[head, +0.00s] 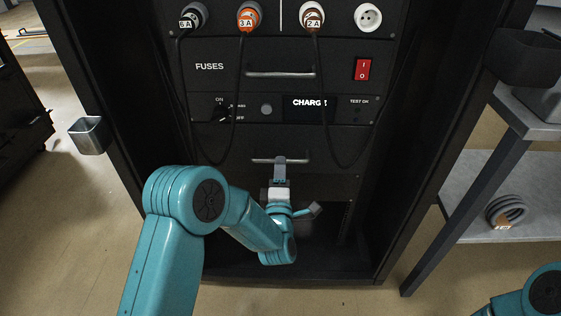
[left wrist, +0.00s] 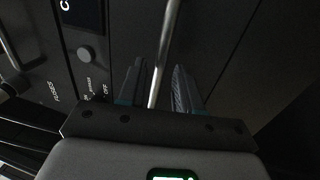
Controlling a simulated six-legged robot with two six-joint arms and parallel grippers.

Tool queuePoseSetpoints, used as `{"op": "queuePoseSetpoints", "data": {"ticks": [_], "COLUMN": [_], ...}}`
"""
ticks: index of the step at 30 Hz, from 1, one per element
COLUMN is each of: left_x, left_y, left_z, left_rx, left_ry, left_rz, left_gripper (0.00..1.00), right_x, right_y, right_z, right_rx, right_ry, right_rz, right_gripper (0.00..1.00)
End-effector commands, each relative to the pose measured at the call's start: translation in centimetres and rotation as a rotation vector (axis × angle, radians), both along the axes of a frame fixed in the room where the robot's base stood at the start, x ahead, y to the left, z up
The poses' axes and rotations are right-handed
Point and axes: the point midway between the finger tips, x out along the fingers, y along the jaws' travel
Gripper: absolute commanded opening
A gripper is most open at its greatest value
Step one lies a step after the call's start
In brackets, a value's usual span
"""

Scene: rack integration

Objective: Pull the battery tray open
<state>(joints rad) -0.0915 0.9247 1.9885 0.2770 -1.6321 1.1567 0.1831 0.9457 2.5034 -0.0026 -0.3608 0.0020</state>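The battery tray (head: 240,141) appears as the black drawer front below the CHARGE panel in the head view. It looks flush with the rack. Its silver bar handle (head: 298,160) runs across the front. My left gripper (head: 280,161) is at the middle of this handle. In the left wrist view the handle (left wrist: 167,45) passes between the two fingers of the left gripper (left wrist: 158,90). Gaps show on both sides of the bar, so the fingers look open around it. My right gripper is not in view; only part of the right arm shows at the bottom right.
Above are the CHARGE panel (head: 267,109), the FUSES drawer (head: 215,80) with a red switch (head: 362,69), and plugs with hanging cables. A grey side table (head: 470,195) with a coil (head: 506,211) stands right. A small metal bin (head: 89,135) hangs left. The floor in front is clear.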

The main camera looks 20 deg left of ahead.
Motion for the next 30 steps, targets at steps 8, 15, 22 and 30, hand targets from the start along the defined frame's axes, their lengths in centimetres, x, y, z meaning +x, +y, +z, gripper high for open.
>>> {"op": "queuePoseSetpoints", "data": {"ticks": [8,15,22,30], "left_x": [2.8,3.0,3.0,3.0], "left_y": [0.9,0.9,0.9,0.9], "left_z": [0.6,0.6,0.6,0.6], "left_rx": [0.0,0.0,0.0,0.0], "left_ry": [0.0,0.001,0.001,0.001], "left_rz": [0.0,-0.001,-0.001,0.0], "left_gripper": [0.34,0.34,0.0,0.0], "right_x": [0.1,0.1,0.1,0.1], "right_y": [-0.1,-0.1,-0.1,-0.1], "right_z": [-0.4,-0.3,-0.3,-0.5], "right_rx": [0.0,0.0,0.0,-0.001], "right_ry": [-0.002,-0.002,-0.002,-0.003], "right_rz": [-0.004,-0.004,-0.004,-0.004], "right_gripper": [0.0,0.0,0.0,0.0]}}
